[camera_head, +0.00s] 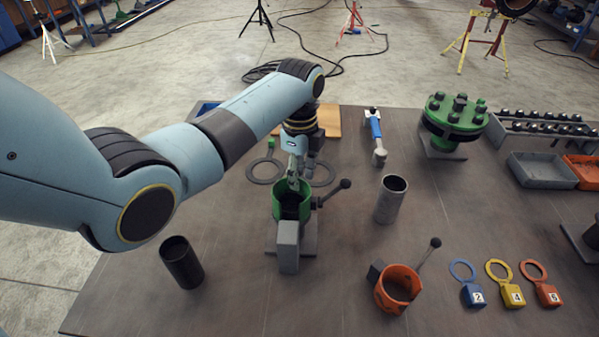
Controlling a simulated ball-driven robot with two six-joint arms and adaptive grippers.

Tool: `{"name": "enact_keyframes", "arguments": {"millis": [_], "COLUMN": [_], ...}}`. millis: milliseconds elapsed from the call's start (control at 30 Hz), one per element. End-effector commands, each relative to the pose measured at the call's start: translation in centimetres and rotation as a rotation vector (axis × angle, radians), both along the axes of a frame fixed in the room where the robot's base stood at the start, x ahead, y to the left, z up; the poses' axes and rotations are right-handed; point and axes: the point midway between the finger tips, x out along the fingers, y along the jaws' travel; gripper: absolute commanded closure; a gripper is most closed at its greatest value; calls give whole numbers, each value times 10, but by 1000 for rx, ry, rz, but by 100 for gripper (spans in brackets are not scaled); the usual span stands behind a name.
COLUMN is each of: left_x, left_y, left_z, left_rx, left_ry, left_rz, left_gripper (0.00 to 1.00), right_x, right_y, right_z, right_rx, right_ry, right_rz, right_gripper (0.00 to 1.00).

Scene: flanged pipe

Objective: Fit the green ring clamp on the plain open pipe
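The green ring clamp (279,213) stands near the middle of the table, with a grey block at its front and a black-knobbed lever (336,192) out to the right. My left gripper (294,181) points down at the clamp's open top and hides part of its far rim. I cannot tell whether its fingers touch the clamp or how far apart they are. A grey open pipe (388,203) stands upright to the right of the clamp. A black open pipe (182,265) stands to the front left. My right gripper is out of view.
An orange ring clamp (389,298) with a lever stands at the front. Blue, yellow and red tags (514,296) lie to its right. A green bolted flange (455,118), blue-handled tool (376,132) and trays (541,171) are farther back. Flat dark rings (264,171) lie behind the clamp.

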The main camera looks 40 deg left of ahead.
Motion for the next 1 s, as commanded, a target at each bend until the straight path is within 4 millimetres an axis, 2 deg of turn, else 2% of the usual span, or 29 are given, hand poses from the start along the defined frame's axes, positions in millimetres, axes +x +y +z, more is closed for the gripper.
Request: {"name": "enact_keyframes", "arguments": {"millis": [33, 200, 467, 567, 667, 1000], "left_x": [1, 0, -1, 0, 1, 1], "left_y": [0, 0, 0, 0, 0, 0], "left_z": [1, 1, 0, 6, 22, 96], "left_rx": [0, 0, 0, 0, 0, 1], "left_ry": [-2, -1, 1, 0, -3, -4], "left_rz": [0, 0, 0, 0, -1, 0], "left_gripper": [63, 42, 42, 42, 42, 42], "right_x": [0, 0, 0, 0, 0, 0], "right_y": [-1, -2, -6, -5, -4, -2], "right_z": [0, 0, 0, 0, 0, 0], "right_rx": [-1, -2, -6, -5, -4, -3], "right_ry": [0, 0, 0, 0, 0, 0], "right_rz": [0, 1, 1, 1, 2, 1], "right_gripper": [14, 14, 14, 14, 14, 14]}}
